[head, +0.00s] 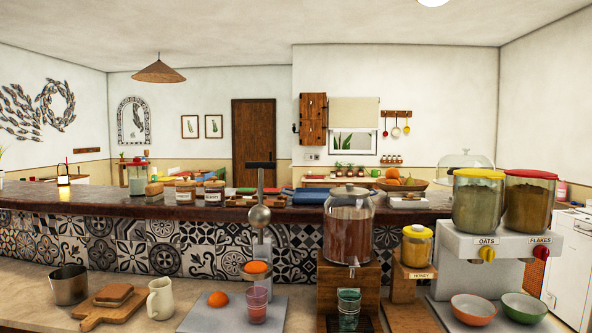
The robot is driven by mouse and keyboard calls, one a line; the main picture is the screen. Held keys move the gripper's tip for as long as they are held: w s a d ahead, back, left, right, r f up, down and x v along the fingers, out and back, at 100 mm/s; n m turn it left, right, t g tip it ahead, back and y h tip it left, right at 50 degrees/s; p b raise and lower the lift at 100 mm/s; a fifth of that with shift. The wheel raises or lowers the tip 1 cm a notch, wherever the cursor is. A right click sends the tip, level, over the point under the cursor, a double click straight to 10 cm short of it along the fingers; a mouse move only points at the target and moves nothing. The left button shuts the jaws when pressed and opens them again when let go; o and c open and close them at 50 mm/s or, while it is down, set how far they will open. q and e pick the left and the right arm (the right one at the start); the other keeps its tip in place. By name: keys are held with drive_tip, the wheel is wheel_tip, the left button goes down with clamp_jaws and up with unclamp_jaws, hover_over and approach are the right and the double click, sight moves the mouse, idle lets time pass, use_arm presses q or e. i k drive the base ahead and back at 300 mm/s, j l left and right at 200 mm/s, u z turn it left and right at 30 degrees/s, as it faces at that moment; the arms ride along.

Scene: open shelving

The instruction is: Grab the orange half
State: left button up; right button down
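An orange half (218,299) lies on a grey board (194,318) on the near counter, left of the centre. A second orange piece (256,267) sits in the cup of a metal press juicer (260,216), behind and to the right of the first. A glass with pinkish juice (257,304) stands on the board below the juicer. Neither of my grippers shows in the head view, so their state cannot be seen.
Left of the board are a white pitcher (161,299), a wooden cutting board (92,318) with bread, and a metal pot (70,285). To the right stand a drink dispenser (349,225), a honey jar (417,247), a cereal dispenser (470,248) and two bowls (473,309).

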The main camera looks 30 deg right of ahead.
sight(254, 268)
drive_tip(key=z, duration=0.85)
